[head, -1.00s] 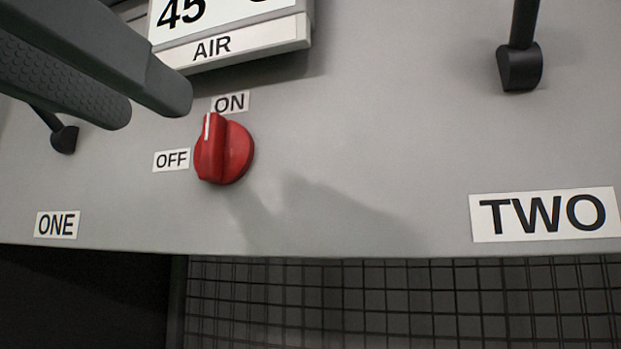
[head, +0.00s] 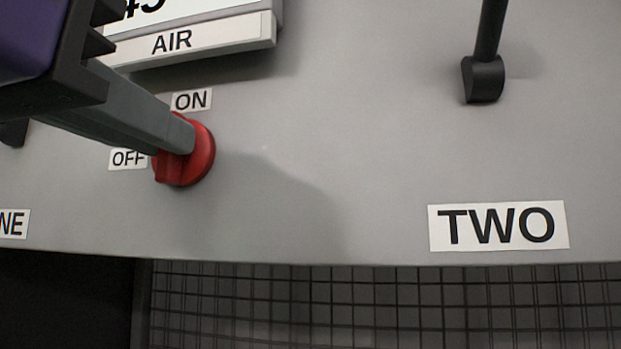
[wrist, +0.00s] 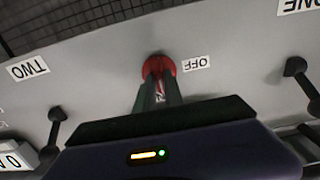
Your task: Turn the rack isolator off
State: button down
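The rack isolator is a red round knob (head: 200,160) with a raised ridge on the grey panel. An ON label (head: 190,100) is above it and an OFF label (head: 128,159) is to its left. The ridge's lower end shows at lower left; its upper end and white pointer line are hidden by a finger in the head view. My gripper (wrist: 159,78) reaches the knob, and its two grey fingers lie close together around the ridge. The red knob (wrist: 158,61) also shows beyond the fingertips in the wrist view, where the picture is upside down.
An AIR display (head: 190,42) juts out above the knob. A black lever (head: 484,76) hangs at the right above the TWO label (head: 498,226). Another black lever (wrist: 300,72) is near the ONE label (wrist: 298,5). Dark mesh (head: 380,305) lies below the panel.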

dwell(0.4)
jog(key=shift+a+f+n+p, duration=0.1)
jog(key=shift+n+p, duration=1.3)
jog(key=shift+n, duration=1.6)
jog(key=shift+a+f+n+p, duration=0.15)
jog(key=shift+n+p, duration=1.25)
jog(key=shift+n, duration=1.6)
jog(key=shift+a+f+n+p, duration=0.1)
jog(key=shift+n+p, duration=1.3)
jog(key=shift+n, duration=1.6)
jog(key=c, duration=1.4)
grip_release()
jog(key=shift+c, duration=0.2)
jog(key=shift+s, duration=0.1)
